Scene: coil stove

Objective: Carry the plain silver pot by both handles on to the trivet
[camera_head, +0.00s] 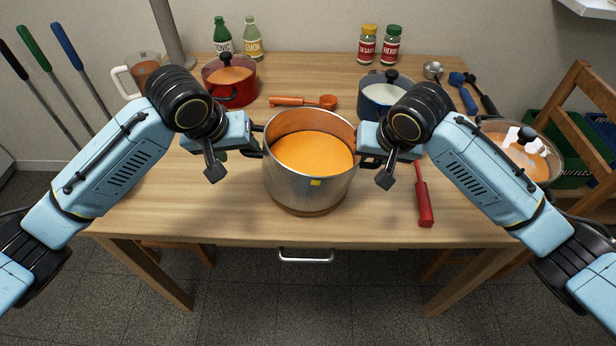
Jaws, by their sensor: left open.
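No trivet is clearly visible elsewhere. My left gripper (252,150) is open at the pot's left handle. My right gripper (372,160) is at the right handle, its fingers mostly hidden by its own body, so its grip cannot be told.
A red pot (232,92), a blue pot (380,110) and an orange ladle (303,101) lie behind. A red-handled utensil (423,203) lies right of the silver pot. A second silver pot (545,165) with a clear lid is at the right edge. The table's left front is clear.

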